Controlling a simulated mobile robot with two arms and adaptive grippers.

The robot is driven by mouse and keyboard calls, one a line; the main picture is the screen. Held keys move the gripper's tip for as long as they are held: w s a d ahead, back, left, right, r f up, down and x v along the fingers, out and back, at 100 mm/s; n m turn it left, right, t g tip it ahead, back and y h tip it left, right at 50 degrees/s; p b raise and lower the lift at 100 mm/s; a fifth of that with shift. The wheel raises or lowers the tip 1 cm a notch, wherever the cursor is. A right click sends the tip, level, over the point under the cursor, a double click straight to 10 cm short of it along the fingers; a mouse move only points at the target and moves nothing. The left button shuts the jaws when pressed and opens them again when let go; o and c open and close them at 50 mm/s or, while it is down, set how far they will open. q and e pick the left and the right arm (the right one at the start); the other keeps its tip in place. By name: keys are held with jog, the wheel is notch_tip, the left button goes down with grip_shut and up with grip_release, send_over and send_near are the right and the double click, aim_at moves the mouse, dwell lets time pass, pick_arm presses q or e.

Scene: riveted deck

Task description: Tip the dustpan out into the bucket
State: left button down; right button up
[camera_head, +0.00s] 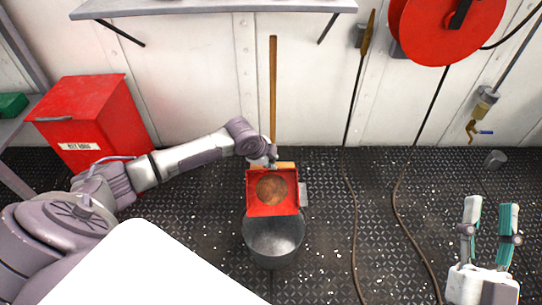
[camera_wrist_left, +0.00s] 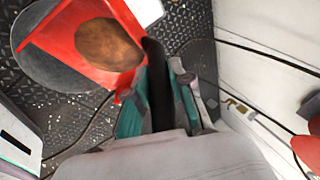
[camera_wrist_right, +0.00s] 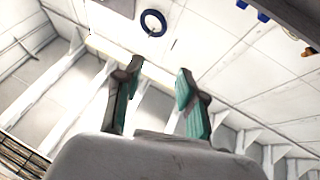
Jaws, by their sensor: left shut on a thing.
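The red dustpan (camera_head: 286,207) is held level or nearly so above the grey bucket (camera_head: 273,247), with a brown heap (camera_head: 271,189) lying in it. My left gripper (camera_head: 271,158) is shut on the dustpan's dark handle (camera_wrist_left: 156,80) at the wall side of the pan. In the left wrist view the red pan (camera_wrist_left: 62,38) overlaps the bucket (camera_wrist_left: 35,75) and the brown heap (camera_wrist_left: 108,44) is still inside the pan. The bucket's inside is partly hidden by the pan. My right gripper (camera_head: 490,215) is open and empty at the right, with its fingers pointing up.
A red bin (camera_head: 95,115) stands at the left by the wall. A wooden pole (camera_head: 273,85) leans upright behind the pan. A red hose reel (camera_head: 440,25) hangs at the upper right, with hoses trailing over the floor. White bits litter the dark deck (camera_head: 330,240).

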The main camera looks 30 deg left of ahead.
pick_arm(q)
jog(key=shift+s+d+f, duration=0.1)
jog(key=shift+s+d, duration=0.1)
jog(key=shift+s+d+t, duration=0.1)
jog(key=shift+s+t, duration=0.05)
jog(key=shift+t, duration=0.25)
jog(key=shift+s+d+f+m+t+y, duration=0.15)
jog(key=shift+s+d+t+y, duration=0.2)
jog(key=shift+s+d+t, duration=0.35)
jog(key=shift+s+d+m+t+y, duration=0.25)
jog(key=shift+s+d+y, duration=0.2)
jog(key=shift+s, duration=0.45)
jog(key=shift+s+d+f+m+t+y, duration=0.1)
jog(key=shift+s+d+t+y, duration=0.2)
jog(key=shift+s+d+t, duration=0.4)
pick_arm(e)
jog(key=shift+w+f+g, duration=0.25)
jog(key=shift+f+g, duration=0.15)
jog(key=shift+f, duration=0.15)
pick_arm(q)
jog(key=shift+s+a, duration=0.1)
jog(key=shift+a, duration=0.05)
jog(key=shift+p, duration=0.3)
